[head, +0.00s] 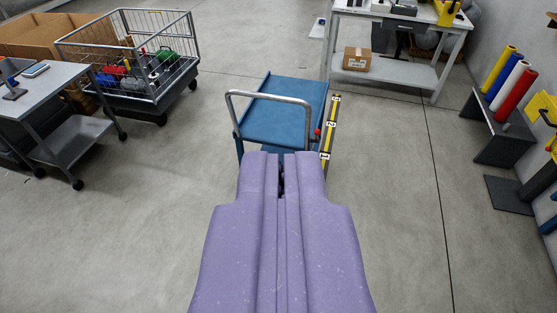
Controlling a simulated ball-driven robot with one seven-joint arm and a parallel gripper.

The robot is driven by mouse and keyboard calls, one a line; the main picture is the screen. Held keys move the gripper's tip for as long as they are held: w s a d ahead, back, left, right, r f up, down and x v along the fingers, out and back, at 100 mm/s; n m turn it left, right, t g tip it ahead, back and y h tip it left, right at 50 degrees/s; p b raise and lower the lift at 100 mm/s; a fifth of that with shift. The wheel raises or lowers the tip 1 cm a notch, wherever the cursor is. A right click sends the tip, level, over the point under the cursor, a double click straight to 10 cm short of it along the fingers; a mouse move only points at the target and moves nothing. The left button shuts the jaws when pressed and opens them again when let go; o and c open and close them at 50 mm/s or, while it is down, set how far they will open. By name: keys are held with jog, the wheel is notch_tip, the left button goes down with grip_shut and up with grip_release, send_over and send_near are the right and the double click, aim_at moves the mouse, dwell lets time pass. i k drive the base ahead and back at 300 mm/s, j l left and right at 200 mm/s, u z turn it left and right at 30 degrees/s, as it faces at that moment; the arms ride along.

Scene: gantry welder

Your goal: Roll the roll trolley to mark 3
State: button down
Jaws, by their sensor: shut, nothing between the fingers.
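The roll trolley (285,112) is a blue flat-topped cart with a grey tube push handle (268,95) at its near end. It stands ahead of me in the head view. A yellow and black marked strip (329,130) runs along its right side, with plates 1 nearest, 2 in the middle and 3 farthest. A red knob (317,132) sits at the trolley's right edge, between plates 1 and 2. My purple gripper (281,154) is shut and empty, and it appears just below the handle. It hides the trolley's near lower part; I cannot tell whether they touch.
A wire cage cart (128,62) and a grey side table (47,86) stand at the left. Coloured rolls (508,80) stand by the right wall. Open floor lies on both sides.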

aim_at(282, 116)
jog(key=i+j, duration=0.15)
jog(key=i, duration=0.3)
jog(key=i+j, duration=0.1)
jog(key=i, duration=0.35)
jog(key=i+j, duration=0.15)
jog(key=i, duration=0.35)
jog(key=i+l, duration=0.15)
jog(key=i, duration=0.25)
jog(key=i+l+u, duration=0.1)
jog(key=i, duration=0.3)
